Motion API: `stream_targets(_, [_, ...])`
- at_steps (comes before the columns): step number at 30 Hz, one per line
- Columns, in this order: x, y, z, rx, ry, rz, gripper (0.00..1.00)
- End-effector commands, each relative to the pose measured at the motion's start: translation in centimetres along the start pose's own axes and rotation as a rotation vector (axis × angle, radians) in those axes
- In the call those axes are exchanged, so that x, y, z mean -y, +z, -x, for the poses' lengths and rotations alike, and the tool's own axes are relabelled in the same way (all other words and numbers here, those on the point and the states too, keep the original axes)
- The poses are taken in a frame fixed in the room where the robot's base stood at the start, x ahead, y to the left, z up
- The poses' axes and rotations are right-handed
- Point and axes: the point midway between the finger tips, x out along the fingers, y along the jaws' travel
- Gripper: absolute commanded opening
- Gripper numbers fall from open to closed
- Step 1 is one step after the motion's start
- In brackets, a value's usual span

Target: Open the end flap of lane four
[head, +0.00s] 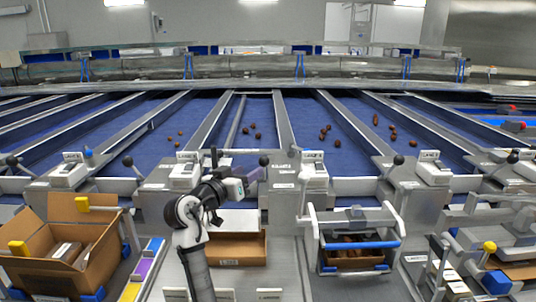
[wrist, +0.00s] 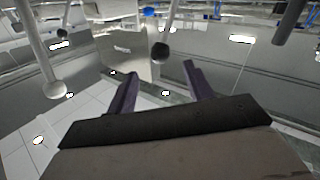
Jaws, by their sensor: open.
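Several blue lanes with metal dividers run away from me in the head view. A narrow grey strip, seemingly an end flap (head: 240,151), crosses the near end of the lane in front of my arm. I cannot read which lane is four. A black ball knob (head: 263,160) stands by that lane end. My gripper (head: 254,174) is open and empty just below the knob, its fingers purple. In the wrist view a black knob (wrist: 160,50) on a thin rod shows beyond and between the fingertips (wrist: 160,70), seemingly apart from them.
Brown dates (head: 251,131) lie on the lanes. White label boxes (head: 186,172) and posts flank the lane ends. A cardboard box (head: 65,245) stands at left. A carton (head: 238,248) lies below my gripper, and a framed crate (head: 355,262) with blue corners stands to its right.

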Motion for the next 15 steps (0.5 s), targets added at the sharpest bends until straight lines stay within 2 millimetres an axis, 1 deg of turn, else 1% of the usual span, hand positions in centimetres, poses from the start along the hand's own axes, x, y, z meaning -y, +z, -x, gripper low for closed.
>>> stream_targets(1, [-0.2,-0.4,-1.2,0.003,0.004,0.002,0.52])
stream_targets(3, [-0.2,-0.4,-2.8,0.003,0.004,0.002,0.52])
stream_targets(9, [-0.2,-0.5,-6.9,0.0,0.002,0.001,0.52])
stream_targets(12, [-0.1,-0.4,-8.4,0.0,0.0,0.001,0.52])
stream_targets(15, [-0.1,-0.3,-9.6,-0.001,0.0,0.0,0.52])
